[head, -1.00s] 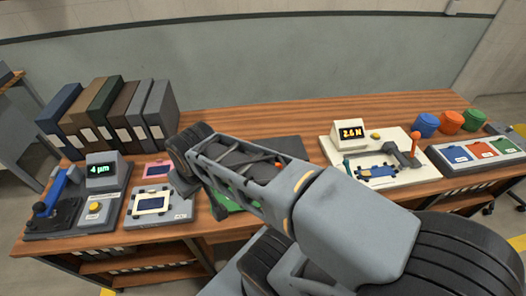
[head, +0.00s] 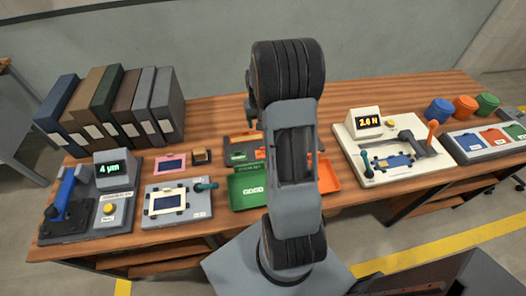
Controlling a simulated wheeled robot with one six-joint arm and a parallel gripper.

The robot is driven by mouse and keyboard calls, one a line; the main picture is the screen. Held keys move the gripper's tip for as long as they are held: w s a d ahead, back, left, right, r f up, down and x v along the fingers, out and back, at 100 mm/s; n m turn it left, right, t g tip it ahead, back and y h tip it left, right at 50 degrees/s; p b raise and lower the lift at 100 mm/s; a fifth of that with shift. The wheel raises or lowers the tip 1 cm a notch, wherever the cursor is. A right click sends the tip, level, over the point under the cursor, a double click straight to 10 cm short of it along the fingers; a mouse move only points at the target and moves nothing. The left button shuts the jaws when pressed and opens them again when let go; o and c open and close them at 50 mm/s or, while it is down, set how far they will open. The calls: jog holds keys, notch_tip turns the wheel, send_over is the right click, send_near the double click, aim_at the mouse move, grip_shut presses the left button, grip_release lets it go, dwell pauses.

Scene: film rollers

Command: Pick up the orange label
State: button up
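Two things could be the orange label. One is an orange-red piece (head: 496,136) on the grey rack at the far right, between a blue piece (head: 464,142) and a green one (head: 515,131). The other is a small orange piece (head: 260,153) on the dark board behind the green tray, close to the left side of my arm. I cannot tell which is the label. My arm stands in the middle of the view and covers part of the board and an orange tray (head: 329,176). The fingers of my gripper do not show.
A green tray (head: 247,203) stands at the front middle. Left are a grey fixture (head: 205,207), a gauge (head: 113,169) and binders (head: 168,105). Blue, orange and green rolls (head: 465,105) stand at the back right.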

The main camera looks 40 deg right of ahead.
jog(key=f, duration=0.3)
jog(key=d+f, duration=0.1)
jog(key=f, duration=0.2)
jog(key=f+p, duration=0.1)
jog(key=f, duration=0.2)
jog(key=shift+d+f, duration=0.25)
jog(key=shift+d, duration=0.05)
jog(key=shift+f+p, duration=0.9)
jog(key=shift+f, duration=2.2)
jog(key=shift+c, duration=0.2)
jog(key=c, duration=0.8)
